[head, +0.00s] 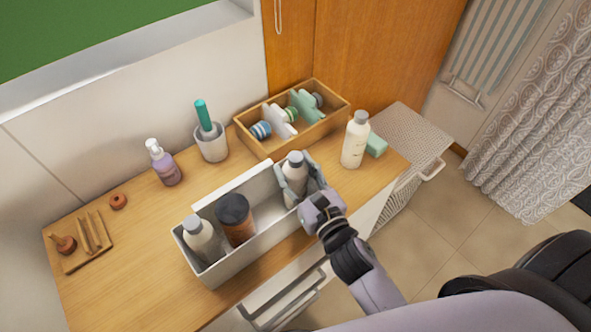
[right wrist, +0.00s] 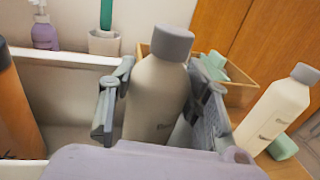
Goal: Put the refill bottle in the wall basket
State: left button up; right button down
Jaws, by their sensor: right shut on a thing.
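A pale bottle with a grey cap (head: 294,172), which looks like a refill bottle, stands upright in the right end of the long light-grey bin (head: 262,242), apparently the wall basket. My right gripper (head: 303,184) is shut on this bottle, with a finger on each side; the right wrist view shows the bottle (right wrist: 157,98) between the fingers (right wrist: 160,112). Its base is hidden, so I cannot tell whether it touches the bin floor. A similar pale bottle (head: 355,142) stands on the counter to the right. My left gripper is not in view.
A brown jar (head: 235,218) and another grey-capped bottle (head: 202,240) fill the bin's left part. Behind are a wooden crate (head: 262,147), a brush cup (head: 211,146) and a purple pump bottle (head: 164,166). A green block (head: 376,145) sits by the right bottle.

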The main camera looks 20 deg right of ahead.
jog(key=shift+r, duration=0.1)
jog(key=shift+f, duration=0.25)
jog(key=c, duration=1.2)
grip_release()
jog(key=o, duration=0.3)
jog(key=shift+o, duration=0.2)
